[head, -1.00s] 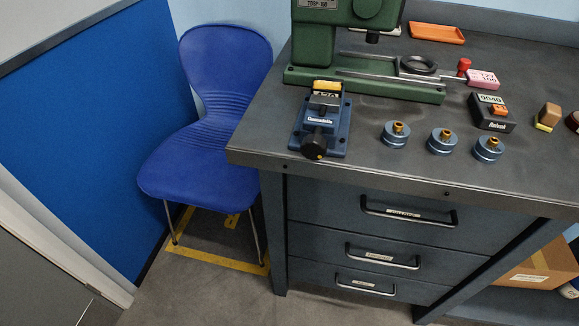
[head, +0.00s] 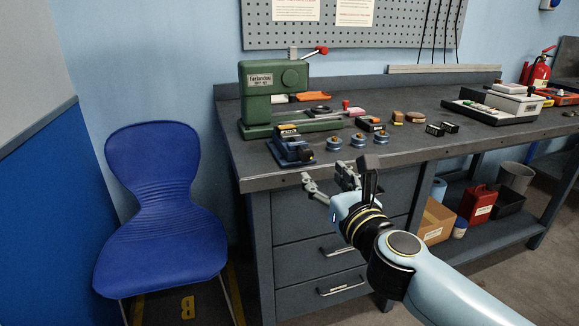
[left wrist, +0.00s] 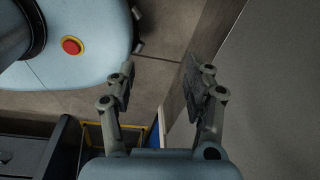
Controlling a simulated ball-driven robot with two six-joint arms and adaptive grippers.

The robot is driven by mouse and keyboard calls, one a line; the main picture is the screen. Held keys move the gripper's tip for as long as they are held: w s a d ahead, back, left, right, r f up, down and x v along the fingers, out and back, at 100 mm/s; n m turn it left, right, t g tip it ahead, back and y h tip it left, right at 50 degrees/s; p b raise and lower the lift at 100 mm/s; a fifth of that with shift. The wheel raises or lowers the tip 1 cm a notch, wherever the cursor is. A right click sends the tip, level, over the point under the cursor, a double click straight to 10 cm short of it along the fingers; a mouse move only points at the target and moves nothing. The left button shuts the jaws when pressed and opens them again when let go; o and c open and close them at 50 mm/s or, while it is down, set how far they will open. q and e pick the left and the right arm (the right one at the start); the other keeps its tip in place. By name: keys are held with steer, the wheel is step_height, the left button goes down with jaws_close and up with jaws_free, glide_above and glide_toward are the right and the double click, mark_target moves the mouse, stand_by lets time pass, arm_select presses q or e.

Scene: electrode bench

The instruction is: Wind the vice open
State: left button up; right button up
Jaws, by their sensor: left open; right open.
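The small blue vice (head: 291,152) stands at the front left corner of the bench, in the head view. A block with a yellow-orange top (head: 288,131) sits at its jaws; whether it is clamped is too small to tell. The vice's dark handle end (head: 307,155) faces the bench's front edge. My right gripper (head: 328,180) is open and empty, in front of the bench edge, below and right of the vice and apart from it. My left gripper (left wrist: 160,82) is open and empty in the left wrist view, over the floor, away from the bench top.
A green press (head: 272,90) stands behind the vice. Several round blue holders (head: 334,143) sit right of it. A blue chair (head: 160,200) stands left of the bench (head: 245,172). In the left wrist view a pale panel edge (left wrist: 190,80) is close behind the left fingers.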

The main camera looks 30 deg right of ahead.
mark_target(307, 157)
steer(key=x, duration=0.4)
steer(key=shift+d, duration=0.1)
steer(key=x, duration=0.5)
steer(key=shift+w, duration=0.4)
arm_select(q)
steer(key=shift+s+a+r, duration=0.15)
steer(key=shift+s+a, duration=0.2)
steer(key=shift+w, duration=0.1)
arm_select(e)
steer(key=shift+c, duration=1.6)
jaws_close()
arm_select(q)
steer(key=shift+w+d, duration=0.15)
steer(key=shift+w, duration=0.1)
